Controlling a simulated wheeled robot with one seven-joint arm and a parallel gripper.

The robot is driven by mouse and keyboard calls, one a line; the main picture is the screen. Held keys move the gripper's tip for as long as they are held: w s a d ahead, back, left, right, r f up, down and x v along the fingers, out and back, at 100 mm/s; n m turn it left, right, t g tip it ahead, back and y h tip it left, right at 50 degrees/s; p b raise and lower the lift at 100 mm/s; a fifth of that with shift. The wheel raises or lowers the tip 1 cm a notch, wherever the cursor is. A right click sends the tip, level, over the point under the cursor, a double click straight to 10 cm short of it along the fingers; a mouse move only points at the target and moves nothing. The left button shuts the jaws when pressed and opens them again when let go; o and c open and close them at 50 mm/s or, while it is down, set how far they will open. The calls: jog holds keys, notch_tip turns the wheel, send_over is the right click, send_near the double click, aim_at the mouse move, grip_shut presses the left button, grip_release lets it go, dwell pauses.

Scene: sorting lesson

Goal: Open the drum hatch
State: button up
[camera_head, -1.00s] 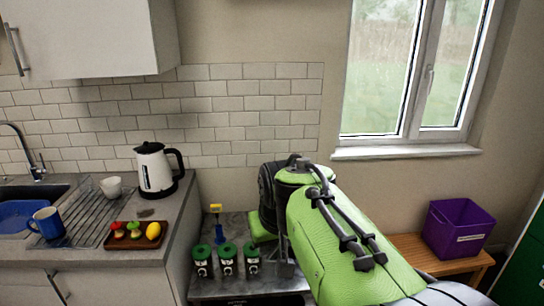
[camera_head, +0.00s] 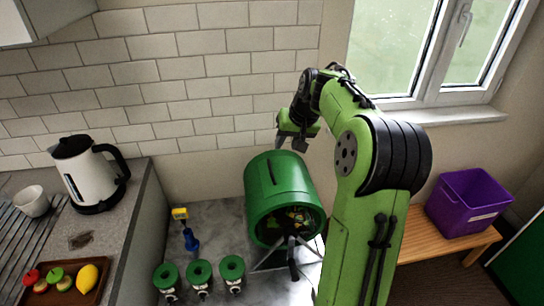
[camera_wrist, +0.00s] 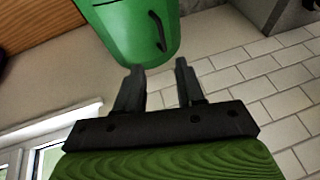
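A green drum (camera_head: 268,200) lies on its side on a stand on the grey worktop. A dark handle (camera_head: 271,172) is on its curved top; I cannot make out the hatch's edges. Small mixed pieces show through the drum's round end (camera_head: 292,221). The drum (camera_wrist: 128,25) and its dark curved handle (camera_wrist: 157,31) also show upside down in the wrist view. My gripper (camera_head: 290,145) is above and behind the drum, near the tiled wall. In the wrist view my gripper (camera_wrist: 158,70) is open and empty, its fingertips apart from the handle.
Several green-lided canisters (camera_head: 199,273) stand left of the drum, with a yellow-and-blue tool (camera_head: 187,231) behind them. A kettle (camera_head: 89,175) and a food tray (camera_head: 60,287) are on the left counter. A purple bin (camera_head: 465,200) sits on a wooden bench at right.

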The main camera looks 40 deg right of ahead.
jog(key=b+x, duration=0.2)
jog(key=x, duration=1.3)
jog(key=shift+s+a+f, duration=0.1)
jog(key=shift+a+f, duration=0.1)
jog(key=shift+c, duration=0.5)
grip_shut()
